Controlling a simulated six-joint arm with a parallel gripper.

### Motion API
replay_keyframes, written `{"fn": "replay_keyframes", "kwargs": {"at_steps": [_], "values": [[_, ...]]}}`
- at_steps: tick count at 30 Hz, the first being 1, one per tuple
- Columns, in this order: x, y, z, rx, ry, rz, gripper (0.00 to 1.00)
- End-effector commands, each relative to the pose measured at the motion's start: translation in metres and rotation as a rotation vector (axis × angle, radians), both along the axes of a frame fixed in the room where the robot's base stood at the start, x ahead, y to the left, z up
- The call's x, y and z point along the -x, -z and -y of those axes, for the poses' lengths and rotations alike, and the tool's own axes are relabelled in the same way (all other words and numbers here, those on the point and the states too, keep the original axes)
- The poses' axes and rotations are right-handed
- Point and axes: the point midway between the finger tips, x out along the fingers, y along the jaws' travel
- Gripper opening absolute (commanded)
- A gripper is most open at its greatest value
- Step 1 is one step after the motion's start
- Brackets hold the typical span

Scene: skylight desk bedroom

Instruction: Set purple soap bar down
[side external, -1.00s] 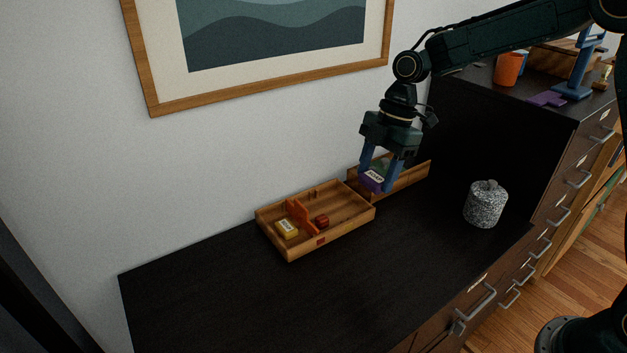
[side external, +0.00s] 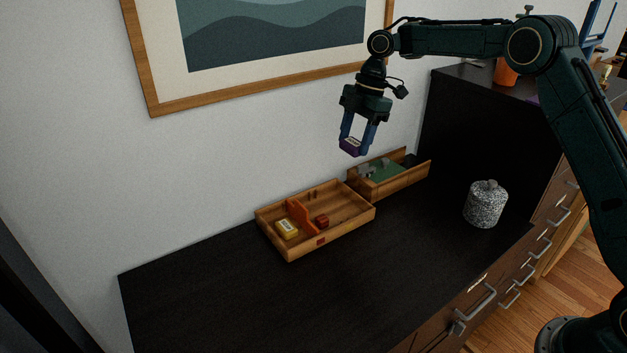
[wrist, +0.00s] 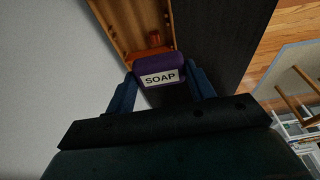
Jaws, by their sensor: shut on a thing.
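My gripper (side external: 357,142) is shut on the purple soap bar (side external: 350,147), held in the air above the back of the dark dresser top. In the wrist view the soap bar (wrist: 160,69) sits between the two blue fingers, its white SOAP label facing the camera. Below and to the left in the side view is a wooden tray (side external: 347,226) with an orange divider (side external: 299,216). The tray's right part is otherwise bare.
A second wooden box (side external: 407,181) with a green and grey inside stands behind the tray, against the wall. A speckled lidded jar (side external: 486,204) stands to the right. The dresser top (side external: 330,290) is clear in front. A framed picture (side external: 270,88) hangs on the wall.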

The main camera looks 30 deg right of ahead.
Motion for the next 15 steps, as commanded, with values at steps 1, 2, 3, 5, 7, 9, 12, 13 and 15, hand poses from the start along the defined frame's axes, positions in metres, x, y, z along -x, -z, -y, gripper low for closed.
{"fn": "replay_keyframes", "kwargs": {"at_steps": [1,2,3,5,7,9,12,13,15], "values": [[-0.005,0.002,0.005,0.001,0.000,0.000,0.27],[-0.007,0.002,0.007,0.000,-0.001,0.000,0.27],[-0.010,0.002,0.010,0.000,-0.001,0.001,0.27],[-0.012,0.003,0.013,0.001,-0.002,0.001,0.27],[-0.015,0.003,0.016,0.000,-0.003,0.001,0.27],[-0.016,0.003,0.017,0.000,-0.003,0.001,0.27],[-0.018,0.004,0.019,0.000,-0.003,0.001,0.27],[-0.018,0.004,0.020,0.000,-0.003,0.001,0.27],[-0.018,0.004,0.020,0.000,-0.002,0.000,0.27]]}}
